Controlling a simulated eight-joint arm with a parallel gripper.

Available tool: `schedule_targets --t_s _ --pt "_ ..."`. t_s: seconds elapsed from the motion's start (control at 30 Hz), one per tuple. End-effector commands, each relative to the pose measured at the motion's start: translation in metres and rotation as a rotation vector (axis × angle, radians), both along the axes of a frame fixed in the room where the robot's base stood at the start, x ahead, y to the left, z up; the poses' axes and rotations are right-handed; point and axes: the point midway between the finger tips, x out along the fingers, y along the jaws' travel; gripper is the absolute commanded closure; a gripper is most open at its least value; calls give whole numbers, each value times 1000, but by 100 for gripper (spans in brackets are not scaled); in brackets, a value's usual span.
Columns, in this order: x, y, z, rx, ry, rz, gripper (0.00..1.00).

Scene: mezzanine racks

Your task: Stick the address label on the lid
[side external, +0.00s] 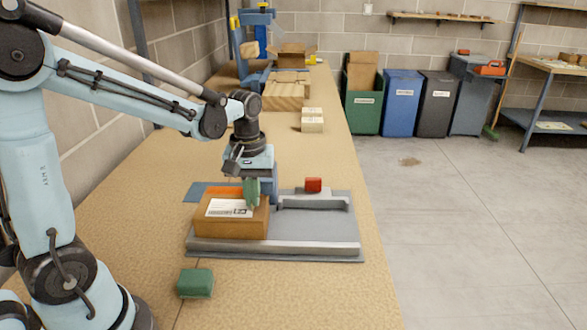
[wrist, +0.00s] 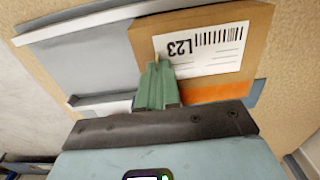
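The address label (side external: 229,208) is white with a barcode and lies on or just above the lid of a brown cardboard box (side external: 230,228). The label also shows in the wrist view (wrist: 205,51), with "L23" printed on it, over the box lid (wrist: 143,40). My gripper (side external: 252,203) points down at the label's right end, its green fingers close together. In the wrist view, the fingertips (wrist: 158,66) meet the label's edge and close around a small tan tab there. I cannot tell whether the label's whole underside touches the lid.
A green block (side external: 195,283) sits on the table in front. The table's right strip is clear.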

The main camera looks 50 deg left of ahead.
Motion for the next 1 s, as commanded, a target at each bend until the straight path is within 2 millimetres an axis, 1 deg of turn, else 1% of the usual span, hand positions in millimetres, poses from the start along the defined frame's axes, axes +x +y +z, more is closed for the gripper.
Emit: schedule_targets --t_s 0.37,0.4,0.57,0.77,0.87,0.9,1.0 --pt "0 0 -1 0 0 0 100" --pt "0 0 -1 0 0 0 93" --pt "0 0 -1 0 0 0 68" --pt "0 0 -1 0 0 0 68" --pt "0 0 -1 0 0 0 54" --pt "0 0 -1 0 0 0 51" --pt "0 0 -1 0 0 0 51"
